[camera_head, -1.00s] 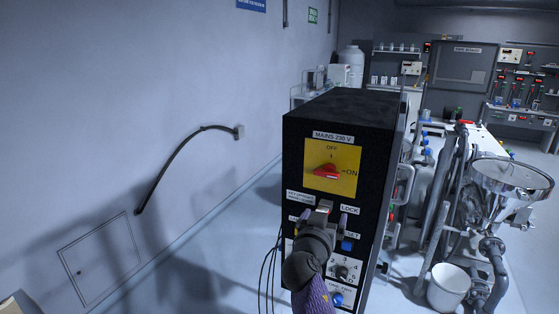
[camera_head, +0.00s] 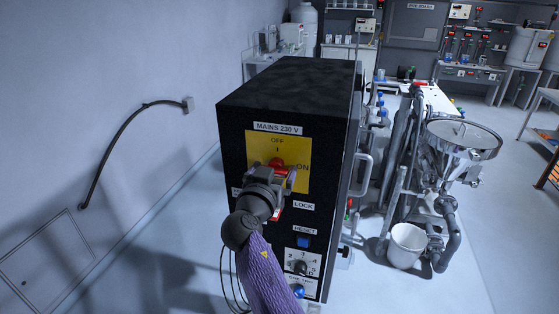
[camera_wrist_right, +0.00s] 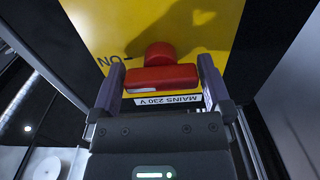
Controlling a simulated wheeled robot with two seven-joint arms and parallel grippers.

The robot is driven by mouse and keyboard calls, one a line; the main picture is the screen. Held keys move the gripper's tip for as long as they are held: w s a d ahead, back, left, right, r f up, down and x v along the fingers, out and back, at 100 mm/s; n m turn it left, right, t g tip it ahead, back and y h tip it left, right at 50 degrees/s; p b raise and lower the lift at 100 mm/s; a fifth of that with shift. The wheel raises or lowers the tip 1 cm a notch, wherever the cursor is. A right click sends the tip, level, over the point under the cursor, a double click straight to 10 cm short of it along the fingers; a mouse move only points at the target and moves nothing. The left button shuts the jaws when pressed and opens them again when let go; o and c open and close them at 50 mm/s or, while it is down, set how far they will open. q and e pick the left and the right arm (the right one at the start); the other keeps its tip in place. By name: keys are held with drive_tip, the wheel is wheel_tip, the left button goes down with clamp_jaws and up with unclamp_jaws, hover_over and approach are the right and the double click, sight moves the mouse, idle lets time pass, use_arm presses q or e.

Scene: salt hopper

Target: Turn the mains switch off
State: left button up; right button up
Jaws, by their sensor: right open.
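The mains switch is a red rotary handle (camera_head: 277,163) on a yellow plate (camera_head: 300,150) near the top of a black cabinet's front. "OFF" is printed above it and "ON" to its right. My right gripper (camera_head: 273,174) is in front of the switch, open, and hides much of it in the head view. My left gripper is not in view.
The black cabinet (camera_head: 290,85) also carries a LOCK label, a blue RESET button (camera_head: 303,242) and a numbered selector (camera_head: 299,267) lower down. A hopper machine (camera_head: 462,140) and a white bucket (camera_head: 407,245) stand to the right. Floor left of the cabinet is clear.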

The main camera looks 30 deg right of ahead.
drive_tip(key=shift+w+d, duration=0.15)
drive_tip(key=shift+a, duration=0.2)
drive_tip(key=shift+c, duration=0.7)
drive_tip(key=shift+s, duration=0.2)
drive_tip(key=c, duration=0.8)
